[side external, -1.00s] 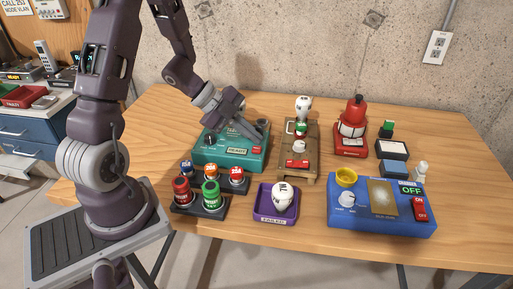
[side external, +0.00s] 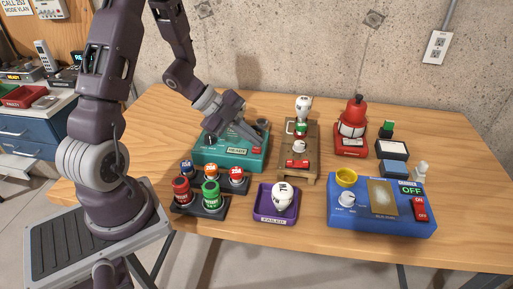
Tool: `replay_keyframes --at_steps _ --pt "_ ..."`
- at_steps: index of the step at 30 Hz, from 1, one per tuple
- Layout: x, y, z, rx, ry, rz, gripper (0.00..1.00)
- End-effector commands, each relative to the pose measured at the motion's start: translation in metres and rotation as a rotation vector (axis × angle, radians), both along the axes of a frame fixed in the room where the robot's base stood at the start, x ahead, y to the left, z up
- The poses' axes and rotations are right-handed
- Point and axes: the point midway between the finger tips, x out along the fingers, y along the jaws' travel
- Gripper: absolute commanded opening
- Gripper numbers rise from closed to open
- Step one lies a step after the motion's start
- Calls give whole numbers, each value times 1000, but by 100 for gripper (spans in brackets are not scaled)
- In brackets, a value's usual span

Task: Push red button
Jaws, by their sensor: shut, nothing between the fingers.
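A teal box (side external: 215,153) with a "READY" label stands at the back left of the table. A small red button (side external: 257,150) shows at the right end of its front. My gripper (side external: 257,137) is shut and empty, pointing down and right over the box, with its tips close above the red button. I cannot tell whether they touch the box. My fingers and wrist hide part of its top.
A wooden stand (side external: 285,178) with a bulb is right of the teal box. Farther right are a red beacon (side external: 354,120) and a blue panel (side external: 380,225) with a red switch (side external: 420,209). A purple tray (side external: 263,217) sits in front. The table's right side is clear.

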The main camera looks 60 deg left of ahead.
Motion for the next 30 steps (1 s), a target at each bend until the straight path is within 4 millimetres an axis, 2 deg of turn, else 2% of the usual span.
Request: replay_keyframes --at_steps 30 --pt "0 0 -9 0 0 0 0"
